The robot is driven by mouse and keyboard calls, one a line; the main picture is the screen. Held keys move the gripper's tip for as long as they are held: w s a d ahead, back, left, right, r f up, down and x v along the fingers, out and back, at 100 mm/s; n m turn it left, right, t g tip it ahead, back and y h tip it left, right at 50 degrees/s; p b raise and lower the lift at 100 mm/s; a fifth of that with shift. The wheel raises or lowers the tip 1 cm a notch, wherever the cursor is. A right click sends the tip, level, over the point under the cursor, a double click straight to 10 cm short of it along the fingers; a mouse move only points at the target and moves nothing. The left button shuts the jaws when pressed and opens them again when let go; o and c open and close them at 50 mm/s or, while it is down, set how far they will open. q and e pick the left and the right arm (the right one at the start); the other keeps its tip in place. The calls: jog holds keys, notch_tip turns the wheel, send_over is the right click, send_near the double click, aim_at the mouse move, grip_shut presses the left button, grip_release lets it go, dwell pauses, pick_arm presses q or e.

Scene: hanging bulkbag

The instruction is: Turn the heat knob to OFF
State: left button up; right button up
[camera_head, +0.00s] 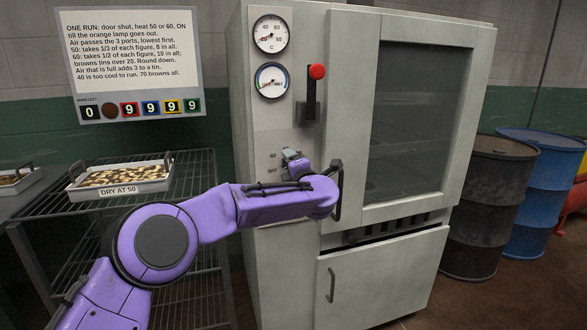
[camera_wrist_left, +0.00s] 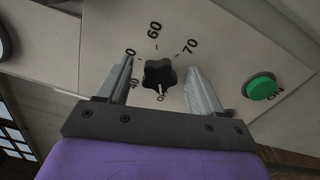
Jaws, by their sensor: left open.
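The heat knob (camera_wrist_left: 158,73) is black and lobed, on a pale panel with marks 60, 70 and partly hidden ones around it. Which mark it points to cannot be made out. My left gripper (camera_wrist_left: 159,80) is open, with one finger on each side of the knob; contact cannot be told. In the head view my left gripper (camera_head: 291,157) is at the oven's control panel and hides the knob. The marks 40 and OFF (camera_head: 272,170) show just left of it. My right gripper is in neither view.
A green button (camera_wrist_left: 262,87) marked ON sits right of the knob. Above are a red-topped lever (camera_head: 316,72) and two gauges (camera_head: 271,33). The oven door (camera_head: 415,130) is at the right. A rack (camera_head: 120,200) with a tray (camera_head: 118,187) marked DRY AT 50 stands left.

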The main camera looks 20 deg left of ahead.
pick_arm(q)
jog(key=b+v, duration=0.1)
jog(key=v, duration=0.9)
jog(key=shift+d, duration=0.2)
jog(key=shift+s, duration=0.15)
jog(key=s+a+f+m+g+h+p, duration=0.15)
jog(key=s+f+m, duration=0.3)
jog(key=f, duration=0.55)
jog(key=s+f+m+h+p, duration=0.1)
jog(key=s+f+m+h, duration=0.2)
jog(key=f+m, duration=0.45)
jog(key=s+a+f+m+g+h+p, duration=0.15)
jog(key=s+f+m, duration=0.25)
jog(key=f, duration=0.7)
jog(key=s+a+f+m+g+h+p, duration=0.1)
jog(key=s+a+f+m+g, duration=0.15)
jog(key=s+f, duration=0.5)
jog(key=s+a+f+m+g+h+p, duration=0.1)
jog(key=s+a+f+g+p, duration=0.2)
jog(key=s, duration=0.8)
jog(key=s+a+f+g, duration=0.1)
jog(key=s+a, duration=0.1)
jog(key=s, duration=0.6)
jog(key=s+a+f+m+g+y+p, duration=0.1)
jog(key=s+a+f+g, duration=0.1)
jog(key=s, duration=0.7)
jog(key=shift+a, duration=0.75)
